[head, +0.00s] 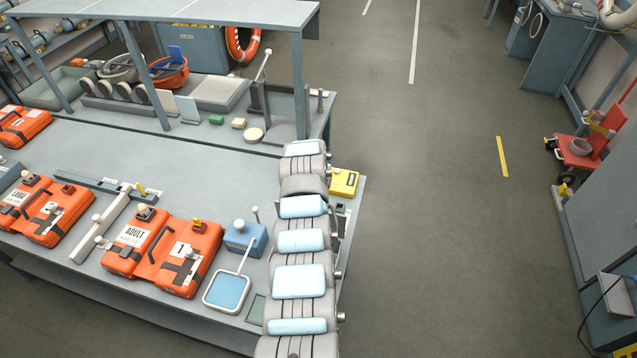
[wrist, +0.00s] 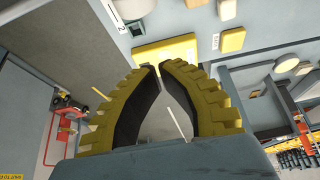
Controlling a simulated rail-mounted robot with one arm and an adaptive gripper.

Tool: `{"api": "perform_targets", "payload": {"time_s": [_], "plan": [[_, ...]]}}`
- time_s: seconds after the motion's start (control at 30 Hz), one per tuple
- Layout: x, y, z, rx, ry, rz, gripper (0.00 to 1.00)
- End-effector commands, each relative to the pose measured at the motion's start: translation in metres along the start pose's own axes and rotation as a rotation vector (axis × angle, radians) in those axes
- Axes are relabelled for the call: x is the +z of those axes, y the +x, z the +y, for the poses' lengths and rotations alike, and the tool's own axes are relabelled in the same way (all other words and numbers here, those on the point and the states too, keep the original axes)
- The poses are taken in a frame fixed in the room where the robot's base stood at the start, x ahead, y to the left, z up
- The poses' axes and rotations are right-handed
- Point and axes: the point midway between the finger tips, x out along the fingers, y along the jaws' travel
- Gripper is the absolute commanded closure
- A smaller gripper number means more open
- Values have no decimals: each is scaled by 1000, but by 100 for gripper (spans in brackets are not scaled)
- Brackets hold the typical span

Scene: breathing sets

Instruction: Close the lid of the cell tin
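I cannot tell for sure which thing is the cell tin, and no open lid shows clearly. In the head view, a yellow box with a dark label (head: 344,183) lies at the bench's right end, just right of my arm. A blue box (head: 245,238) stands left of my arm. My gripper (wrist: 159,68) shows in the wrist view, its yellow ribbed fingers drawn together with tips almost meeting and nothing seen between them. A yellow block (wrist: 165,50) appears just beyond the tips, apart from them as far as I can tell. My arm hides the gripper in the head view.
Orange cases (head: 187,257) and a pale blue framed panel (head: 227,292) lie on the bench (head: 210,165) left of my arm. A raised shelf (head: 200,12) on posts spans the back. The floor (head: 430,200) to the right is open up to a red trolley (head: 580,150).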

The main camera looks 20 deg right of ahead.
Motion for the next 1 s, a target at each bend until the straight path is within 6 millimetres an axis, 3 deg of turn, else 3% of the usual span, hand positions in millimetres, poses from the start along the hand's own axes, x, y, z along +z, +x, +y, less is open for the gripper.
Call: {"api": "perform_targets", "payload": {"time_s": [0.27,1.0], "plan": [[2,9,1,2,-2,-4,100],[23,0,1,2,-2,0,100]]}}
